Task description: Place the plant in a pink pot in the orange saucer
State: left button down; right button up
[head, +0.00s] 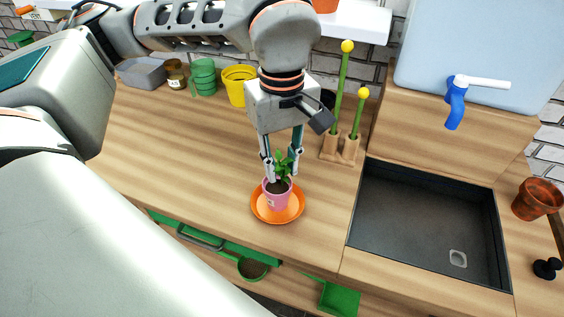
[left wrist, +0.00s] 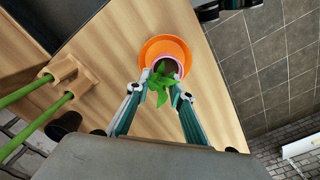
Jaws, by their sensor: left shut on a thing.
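The plant in a pink pot (head: 278,193) is upright at the orange saucer (head: 299,209) on the wooden counter. In the left wrist view, the pink pot (left wrist: 181,68) overlaps the orange saucer (left wrist: 156,47), toward the near side of its rim. My left gripper (head: 281,176) reaches down from above, with its fingers on both sides of the plant and shut on it. It also shows in the left wrist view (left wrist: 161,91). I cannot tell whether the pot's base touches the saucer. My right gripper is not in view.
A wooden stand (head: 341,147) with green, yellow-topped sticks is right of the gripper. The dark sink (head: 425,225) lies further right. A yellow pot (head: 238,85), green pots (head: 204,77) and a grey bin (head: 141,73) stand at the back. The counter left of the saucer is clear.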

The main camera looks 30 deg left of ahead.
pick_arm(q)
jog(key=shift+f, duration=0.15)
jog(key=c, duration=1.8)
grip_release()
jog(key=shift+r, duration=0.4)
notch_tip(320, 180, up, 11)
jog(key=shift+r+p, duration=0.1)
jog(key=shift+p, duration=0.5)
jog(key=shift+r, duration=0.25)
